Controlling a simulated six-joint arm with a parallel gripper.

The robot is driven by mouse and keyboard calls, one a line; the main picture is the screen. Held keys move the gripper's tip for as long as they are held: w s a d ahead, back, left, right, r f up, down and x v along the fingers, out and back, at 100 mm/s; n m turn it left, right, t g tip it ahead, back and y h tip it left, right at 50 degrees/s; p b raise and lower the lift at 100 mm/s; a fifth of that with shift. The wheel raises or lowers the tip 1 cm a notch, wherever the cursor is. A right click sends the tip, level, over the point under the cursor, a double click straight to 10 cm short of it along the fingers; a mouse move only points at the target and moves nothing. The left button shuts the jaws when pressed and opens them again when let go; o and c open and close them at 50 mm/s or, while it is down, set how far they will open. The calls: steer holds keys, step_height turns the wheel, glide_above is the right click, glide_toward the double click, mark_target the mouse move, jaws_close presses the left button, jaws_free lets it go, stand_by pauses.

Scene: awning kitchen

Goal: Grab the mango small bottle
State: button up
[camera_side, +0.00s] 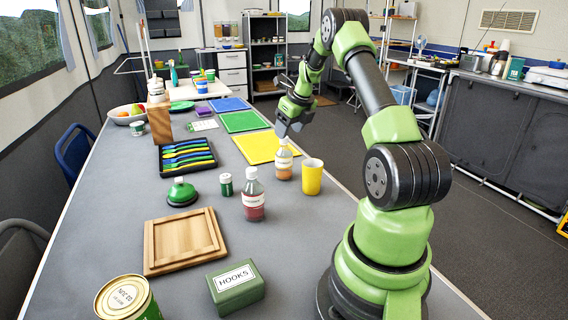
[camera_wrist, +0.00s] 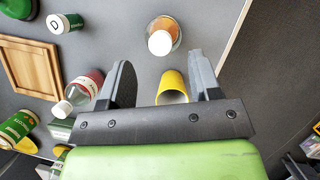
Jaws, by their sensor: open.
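The mango small bottle (camera_side: 284,166), clear with orange contents and a white cap, stands upright on the grey table. In the side view my gripper (camera_side: 285,132) is just above its cap, pointing down. In the wrist view the bottle (camera_wrist: 166,27) is seen from above, beyond the fingertips and roughly centred between them. My gripper (camera_wrist: 159,60) is open, with nothing held. The label is too small to read.
A yellow cup (camera_side: 312,177) stands close to the right of the bottle. A red-filled bottle (camera_side: 253,200) and a green jar (camera_side: 226,185) stand nearer the camera. A yellow mat (camera_side: 256,147) lies behind. A wooden tray (camera_side: 160,231) is front left.

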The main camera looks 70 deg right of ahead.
mark_target(284, 158)
steer(key=x, duration=0.5)
steer(key=shift+w+d+f, duration=0.1)
jaws_close()
